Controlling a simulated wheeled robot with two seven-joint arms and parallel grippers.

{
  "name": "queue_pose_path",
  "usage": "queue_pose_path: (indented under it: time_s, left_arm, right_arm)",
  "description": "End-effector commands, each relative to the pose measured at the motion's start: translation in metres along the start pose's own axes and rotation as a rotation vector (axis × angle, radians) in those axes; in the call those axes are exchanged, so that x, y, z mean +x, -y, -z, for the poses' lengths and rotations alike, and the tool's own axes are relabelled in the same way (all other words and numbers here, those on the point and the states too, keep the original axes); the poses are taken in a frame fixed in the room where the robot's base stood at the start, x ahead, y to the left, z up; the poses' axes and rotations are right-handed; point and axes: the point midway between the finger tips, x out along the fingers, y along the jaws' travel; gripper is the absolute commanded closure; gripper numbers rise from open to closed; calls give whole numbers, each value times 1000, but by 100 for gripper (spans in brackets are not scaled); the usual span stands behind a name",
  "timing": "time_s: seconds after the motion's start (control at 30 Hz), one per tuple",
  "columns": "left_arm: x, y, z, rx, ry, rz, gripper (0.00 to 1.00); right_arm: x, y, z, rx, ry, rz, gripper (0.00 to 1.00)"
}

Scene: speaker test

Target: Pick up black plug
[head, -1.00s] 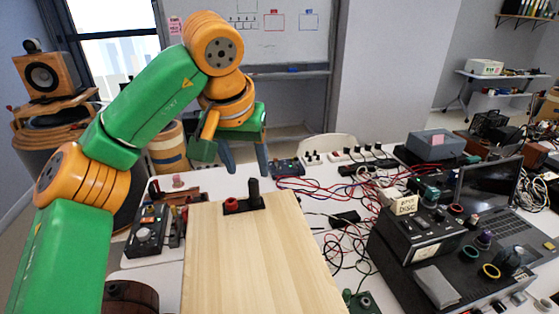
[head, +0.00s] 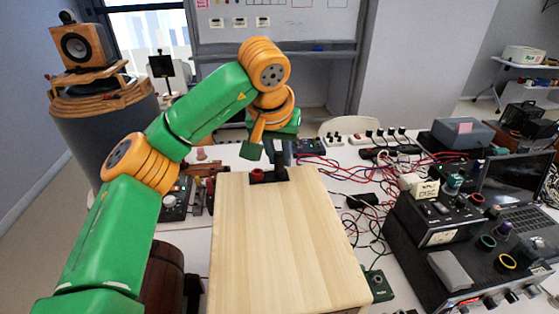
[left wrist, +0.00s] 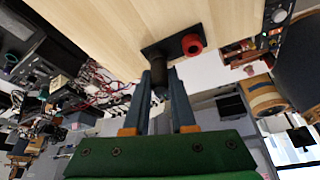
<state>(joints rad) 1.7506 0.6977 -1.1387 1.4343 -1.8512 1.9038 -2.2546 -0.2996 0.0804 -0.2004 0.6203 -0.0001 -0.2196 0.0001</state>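The black plug (head: 281,160) stands upright in a small black base at the far end of a light wooden board (head: 270,240). A red plug (head: 257,174) sits beside it, on its left. My left gripper (head: 277,152) is at the black plug, with its fingers pointing down; it partly hides the plug's top in the head view. In the left wrist view, the left gripper's two fingers (left wrist: 160,76) are apart. The dark black plug (left wrist: 184,72) shows at the fingertips; whether it is fully between them is unclear. My right gripper is not in view.
Red and black cables (head: 345,172) run over the white table right of the board. Black electronic equipment (head: 440,222) stands at the right. A wooden speaker (head: 84,46) stands at the back left. The board's top is otherwise clear.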

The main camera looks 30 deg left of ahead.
Motion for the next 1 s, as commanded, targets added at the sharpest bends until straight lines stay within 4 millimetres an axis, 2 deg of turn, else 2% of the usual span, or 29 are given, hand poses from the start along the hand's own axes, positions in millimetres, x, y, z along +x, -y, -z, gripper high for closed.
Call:
queue_pose_path:
  time_s: [0.3,0.47,0.53,0.57,0.6,0.73,0.9,1.0]
  left_arm:
    - [-2,0,1,0,0,-1,100]
    - [-18,-1,8,-1,-3,-2,100]
    - [-33,-1,14,0,-4,-4,100]
    - [-39,0,10,1,-6,-3,100]
    - [-52,2,5,1,-9,-2,100]
    - [-105,7,-6,-1,-12,1,100]
    - [-142,14,-46,0,-7,2,100]
    - [-159,16,-62,-1,-5,1,100]
  right_arm:
    - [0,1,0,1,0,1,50]
    - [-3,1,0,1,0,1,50]
    - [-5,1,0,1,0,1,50]
    - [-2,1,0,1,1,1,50]
    - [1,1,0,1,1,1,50]
    - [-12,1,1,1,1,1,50]
    - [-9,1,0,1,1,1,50]
    - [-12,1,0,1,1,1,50]
